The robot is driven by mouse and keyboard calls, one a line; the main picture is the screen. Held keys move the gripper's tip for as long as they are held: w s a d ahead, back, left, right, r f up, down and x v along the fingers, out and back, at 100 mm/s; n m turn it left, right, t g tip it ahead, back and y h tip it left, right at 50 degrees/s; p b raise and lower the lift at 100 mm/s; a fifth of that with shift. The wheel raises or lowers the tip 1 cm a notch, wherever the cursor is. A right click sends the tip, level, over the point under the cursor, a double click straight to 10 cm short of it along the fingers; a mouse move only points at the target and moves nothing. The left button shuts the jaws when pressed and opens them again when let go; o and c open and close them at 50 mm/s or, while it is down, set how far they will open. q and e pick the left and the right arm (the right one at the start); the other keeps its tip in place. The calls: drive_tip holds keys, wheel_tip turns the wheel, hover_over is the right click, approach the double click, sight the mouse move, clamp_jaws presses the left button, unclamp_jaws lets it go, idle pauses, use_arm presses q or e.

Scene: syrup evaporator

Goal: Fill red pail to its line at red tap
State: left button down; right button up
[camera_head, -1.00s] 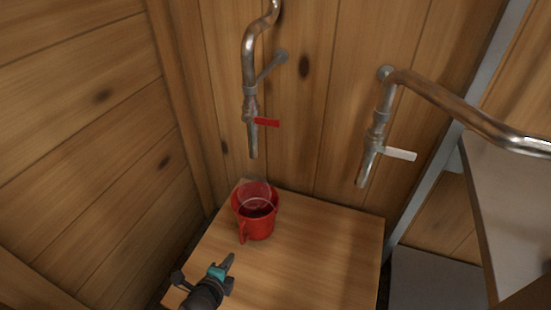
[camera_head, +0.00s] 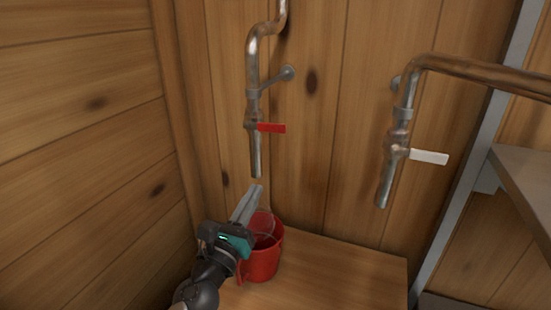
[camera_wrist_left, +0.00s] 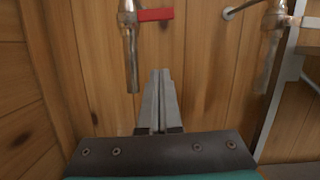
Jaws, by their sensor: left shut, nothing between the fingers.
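The red pail (camera_head: 262,262) stands upright on the wooden stand, below the red tap; my left gripper hides part of its rim and inside. Its fill line and level cannot be made out. The red tap's spout (camera_head: 256,158) hangs above the pail, with its red lever (camera_head: 271,128) pointing right. In the left wrist view the red lever (camera_wrist_left: 156,15) shows at the top, above and beyond my fingertips. My left gripper (camera_head: 258,188) is shut and empty, fingers pointing up, just below the spout's end and in front of the pail. My right gripper is not in view.
A second tap with a white lever (camera_head: 428,157) hangs to the right on its own pipe. The wooden stand top (camera_head: 345,270) is clear right of the pail. A plank wall is close on the left, and a grey shelf (camera_head: 525,185) is at the right.

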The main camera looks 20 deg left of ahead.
sight(264, 127)
use_arm(q)
drive_tip(key=w+r+p, duration=0.4)
drive_tip(key=w+r, duration=0.2)
drive_tip(key=w, duration=0.3)
drive_tip(key=shift+w+a+r, duration=0.3)
drive_tip(key=shift+w+a, duration=0.05)
drive_tip(key=shift+a, duration=0.1)
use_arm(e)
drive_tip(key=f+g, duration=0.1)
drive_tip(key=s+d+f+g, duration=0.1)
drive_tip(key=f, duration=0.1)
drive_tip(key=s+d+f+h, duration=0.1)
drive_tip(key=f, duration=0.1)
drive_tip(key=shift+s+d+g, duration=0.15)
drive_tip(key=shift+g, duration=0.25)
use_arm(q)
drive_tip(key=shift+r, duration=0.1)
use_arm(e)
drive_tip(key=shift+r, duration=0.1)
use_arm(q)
drive_tip(key=shift+d+r+n+y+p, duration=0.1)
drive_tip(key=shift+r+n+y+p, duration=0.1)
drive_tip(key=shift+n+y+p, duration=0.35)
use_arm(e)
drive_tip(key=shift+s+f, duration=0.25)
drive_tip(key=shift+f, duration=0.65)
